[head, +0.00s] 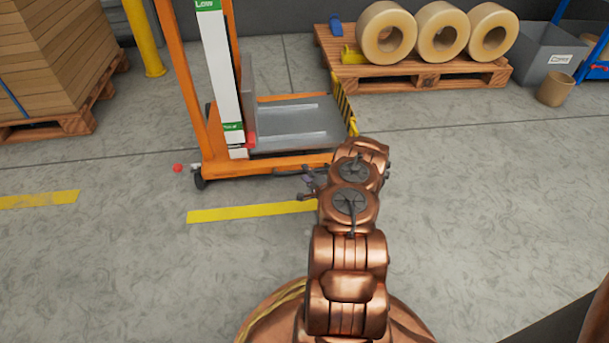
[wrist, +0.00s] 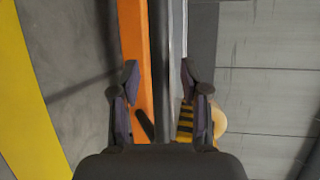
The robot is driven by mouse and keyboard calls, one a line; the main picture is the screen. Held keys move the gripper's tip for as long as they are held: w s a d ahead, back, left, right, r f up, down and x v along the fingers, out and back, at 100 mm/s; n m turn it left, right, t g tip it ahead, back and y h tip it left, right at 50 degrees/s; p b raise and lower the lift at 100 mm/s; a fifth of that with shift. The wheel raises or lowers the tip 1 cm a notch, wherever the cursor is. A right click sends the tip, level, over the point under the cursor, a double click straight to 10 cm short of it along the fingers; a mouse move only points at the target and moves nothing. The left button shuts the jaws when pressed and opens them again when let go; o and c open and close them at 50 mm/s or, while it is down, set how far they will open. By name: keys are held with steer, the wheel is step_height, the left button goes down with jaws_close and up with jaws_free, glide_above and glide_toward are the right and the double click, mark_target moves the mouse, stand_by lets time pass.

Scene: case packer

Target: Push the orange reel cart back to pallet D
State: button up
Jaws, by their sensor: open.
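The orange reel cart (head: 186,95) stands upright left of centre in the head view, with orange posts, a white panel and a low grey platform (head: 290,125). A black-and-yellow striped edge is at its right side. My gripper (head: 308,183) is open beside the cart's near lower rail, partly hidden by my arm. In the wrist view my gripper's fingers (wrist: 160,75) are apart, with the orange rail (wrist: 134,35) running beneath them. I cannot tell whether they touch it. A wooden pallet (head: 420,78) holds three tan reels (head: 440,32); no letter D is readable.
A pallet of stacked boxes (head: 45,50) is at the upper left, near a yellow post (head: 145,40). A grey bin (head: 548,55) and a small tan roll (head: 555,89) are at the upper right. Yellow floor stripes (head: 245,213) lie in front of the cart. Floor at right is clear.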

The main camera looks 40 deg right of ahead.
steer(key=shift+x, duration=1)
jaws_close()
